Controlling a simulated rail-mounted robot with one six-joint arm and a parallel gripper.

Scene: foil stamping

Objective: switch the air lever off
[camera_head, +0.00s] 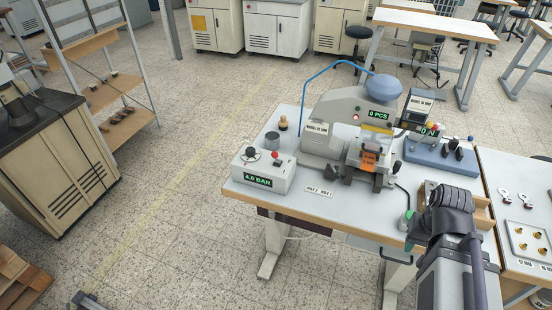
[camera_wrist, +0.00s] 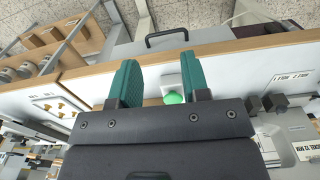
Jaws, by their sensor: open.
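The grey-white air box (camera_head: 262,178) with a green "4.0 BAR" display stands at the table's front left in the head view. On its top are a black-knobbed lever (camera_head: 250,153) on a round base and a red knob (camera_head: 276,155). I cannot tell the lever's on or off position. My gripper (camera_head: 450,195) is over the table's front right, well to the right of the box and apart from it. In the wrist view my gripper (camera_wrist: 162,75) is open, with nothing between its green fingers. The air box cannot be made out there.
The foil press (camera_head: 345,125) stands between box and gripper. A green button (camera_wrist: 173,98) on a white base lies below the fingers in the wrist view. A wooden tray (camera_head: 482,213) is beside my gripper.

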